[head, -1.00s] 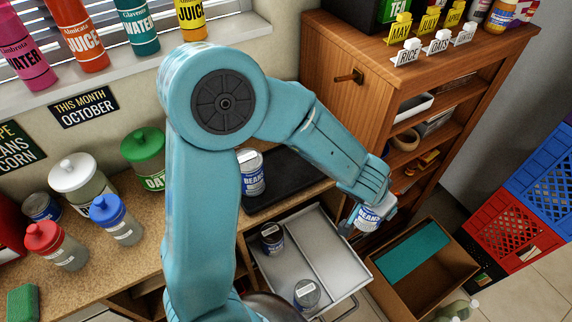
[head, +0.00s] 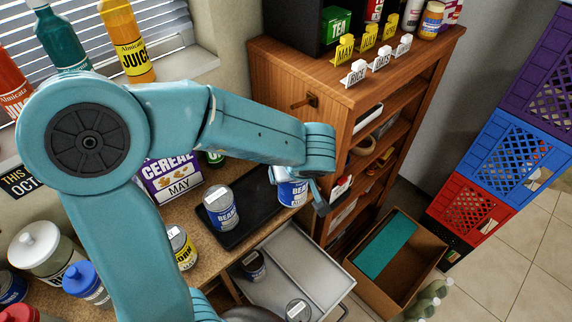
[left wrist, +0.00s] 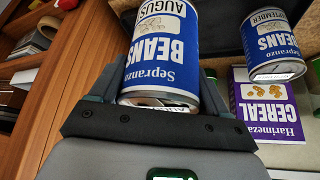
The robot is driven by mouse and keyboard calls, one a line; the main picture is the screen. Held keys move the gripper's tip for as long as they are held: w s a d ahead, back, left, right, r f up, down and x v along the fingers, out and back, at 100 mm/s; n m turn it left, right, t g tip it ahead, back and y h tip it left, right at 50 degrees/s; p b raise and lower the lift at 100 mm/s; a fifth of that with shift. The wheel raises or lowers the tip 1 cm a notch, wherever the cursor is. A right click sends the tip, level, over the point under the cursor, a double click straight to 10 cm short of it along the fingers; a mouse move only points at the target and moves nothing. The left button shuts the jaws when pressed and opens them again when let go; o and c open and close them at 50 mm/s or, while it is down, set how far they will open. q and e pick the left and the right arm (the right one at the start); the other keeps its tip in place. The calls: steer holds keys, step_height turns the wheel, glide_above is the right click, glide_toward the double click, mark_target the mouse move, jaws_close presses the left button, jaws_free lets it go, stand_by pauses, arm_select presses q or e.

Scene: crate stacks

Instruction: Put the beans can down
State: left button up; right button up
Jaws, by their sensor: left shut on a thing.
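My left gripper (head: 297,184) is shut on a blue-and-white beans can (head: 292,194) at the right end of the black tray (head: 262,212). In the left wrist view the held can (left wrist: 162,52) sits between the fingers and reads AUGUST. Whether its base touches the tray cannot be told. A second beans can (head: 221,210) stands on the tray, left of the held one; in the left wrist view this can (left wrist: 272,45) reads SEPTEMBER. My right gripper is not in view.
A purple cereal box (head: 170,180) and a corn can (head: 182,248) stand on the counter. Below is an open drawer (head: 318,262) with two cans. A wooden shelf unit (head: 290,75) stands close right of the tray. A brown box (head: 412,262) and stacked crates (head: 478,205) are further right.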

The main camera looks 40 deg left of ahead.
arm_select(q)
steer(key=w+a, duration=0.6)
steer(key=f, duration=0.2)
steer(key=f+b, duration=0.1)
steer(key=f, duration=0.3)
steer(key=shift+s+d+f+b, duration=0.1)
steer(key=shift+s+f+b, duration=0.15)
steer(key=shift+f+b, duration=0.15)
steer(key=shift+w+f, duration=0.15)
